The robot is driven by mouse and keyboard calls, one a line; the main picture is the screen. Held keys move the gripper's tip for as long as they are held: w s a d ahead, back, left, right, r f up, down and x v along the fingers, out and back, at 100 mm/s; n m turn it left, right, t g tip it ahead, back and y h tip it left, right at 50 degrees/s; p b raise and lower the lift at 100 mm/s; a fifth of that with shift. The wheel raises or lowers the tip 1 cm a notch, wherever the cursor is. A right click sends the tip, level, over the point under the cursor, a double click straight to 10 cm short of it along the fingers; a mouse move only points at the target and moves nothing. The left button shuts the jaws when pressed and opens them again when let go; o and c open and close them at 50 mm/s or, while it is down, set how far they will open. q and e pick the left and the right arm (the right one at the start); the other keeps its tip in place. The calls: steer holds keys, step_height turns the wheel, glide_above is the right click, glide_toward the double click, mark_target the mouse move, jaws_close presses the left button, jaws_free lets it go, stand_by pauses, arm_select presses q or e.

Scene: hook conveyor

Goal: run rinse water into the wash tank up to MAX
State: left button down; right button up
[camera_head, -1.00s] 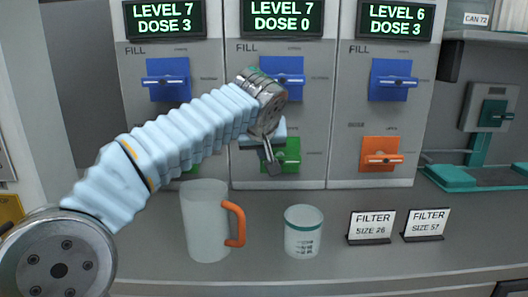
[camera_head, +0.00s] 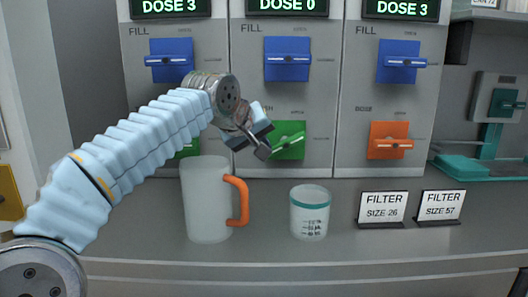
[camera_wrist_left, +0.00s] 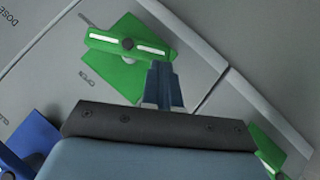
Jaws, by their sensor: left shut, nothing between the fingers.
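Three grey panels carry handles on coloured plates. Each has a blue FILL handle at the top: left (camera_head: 171,60), middle (camera_head: 288,59) and right (camera_head: 401,61). The middle panel has a green handle (camera_head: 289,140) below; the left panel's green one (camera_head: 187,149) is mostly hidden behind my arm. The right panel has an orange handle (camera_head: 389,141). My left gripper (camera_head: 262,150) is shut and empty, just left of the middle green handle. In the wrist view its fingers (camera_wrist_left: 163,86) point toward a green handle (camera_wrist_left: 128,45), apparently apart from it. My right gripper is out of view. No MAX mark is readable.
Displays read DOSE 3, DOSE 0 (camera_head: 287,6) and DOSE 3; their upper lines are cut off. On the counter stand a frosted jug (camera_head: 206,205) with an orange handle, a teal-rimmed cup (camera_head: 309,215) and two FILTER signs (camera_head: 383,209). Counter space between them is clear.

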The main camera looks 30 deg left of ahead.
arm_select(q)
steer(key=shift+f+n+t+h+b, duration=0.55)
steer(key=shift+f+b, duration=0.2)
steer(key=shift+b, duration=0.15)
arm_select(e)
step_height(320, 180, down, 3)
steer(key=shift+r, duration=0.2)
arm_select(q)
steer(key=shift+f, duration=0.15)
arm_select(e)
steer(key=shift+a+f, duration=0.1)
arm_select(q)
steer(key=w+a+r+p+v, duration=0.1)
steer(key=a+p+v, duration=0.1)
steer(key=v, duration=1.1)
steer(key=shift+a+p, duration=0.25)
steer(key=shift+p, duration=0.5)
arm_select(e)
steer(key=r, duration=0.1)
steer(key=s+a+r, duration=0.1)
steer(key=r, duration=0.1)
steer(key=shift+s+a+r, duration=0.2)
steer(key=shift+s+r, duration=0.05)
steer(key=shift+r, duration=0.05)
arm_select(q)
steer(key=shift+r, duration=0.1)
stand_by(3.7)
